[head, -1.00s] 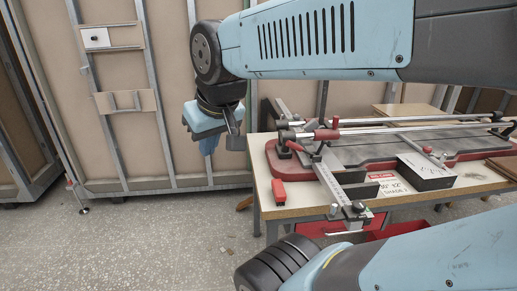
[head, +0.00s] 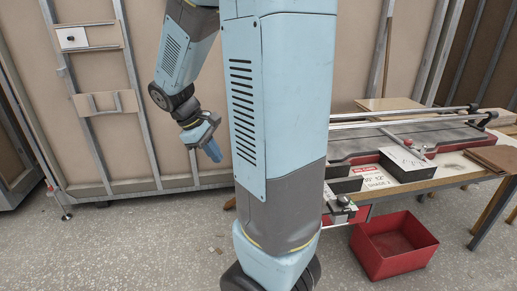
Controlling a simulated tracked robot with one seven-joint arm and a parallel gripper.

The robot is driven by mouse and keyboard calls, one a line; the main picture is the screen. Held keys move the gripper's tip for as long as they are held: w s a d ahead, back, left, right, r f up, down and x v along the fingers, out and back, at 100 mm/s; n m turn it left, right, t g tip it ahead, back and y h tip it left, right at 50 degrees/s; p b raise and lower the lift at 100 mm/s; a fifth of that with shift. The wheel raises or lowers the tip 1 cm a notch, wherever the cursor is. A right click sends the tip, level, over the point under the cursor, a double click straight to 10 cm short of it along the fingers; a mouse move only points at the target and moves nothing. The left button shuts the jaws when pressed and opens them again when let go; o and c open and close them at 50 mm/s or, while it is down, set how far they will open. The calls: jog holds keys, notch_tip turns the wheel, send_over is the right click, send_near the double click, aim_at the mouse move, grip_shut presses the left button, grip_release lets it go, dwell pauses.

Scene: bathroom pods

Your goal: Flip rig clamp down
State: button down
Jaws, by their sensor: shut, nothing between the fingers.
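A tile-cutting rig with a dark bed, red base and long metal rails (head: 440,132) lies on the workbench at right. My upright blue and grey arm hides its left end, so I cannot make out the rig clamp. A small metal fitting (head: 340,208) shows at the bench's front edge, just right of my arm. My gripper (head: 210,150) hangs left of the arm, in front of the wall panel, pointing down. It is shut and empty, apart from the bench and rig.
A red bin (head: 394,245) stands on the floor in front. Floor at left is clear beside the framed wall panel (head: 95,130).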

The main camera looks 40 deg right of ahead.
jog(key=w+d+f+n+g+h, duration=0.5)
jog(key=w+d+f+n+h, duration=0.5)
jog(key=w+d+f+h, duration=0.1)
jog(key=shift+d+f+h, duration=0.6)
jog(key=shift+f+h, duration=0.4)
jog(key=shift+f, duration=0.2)
jog(key=r+x, duration=0.2)
jog(key=x, duration=1)
jog(key=shift+d+r, duration=0.35)
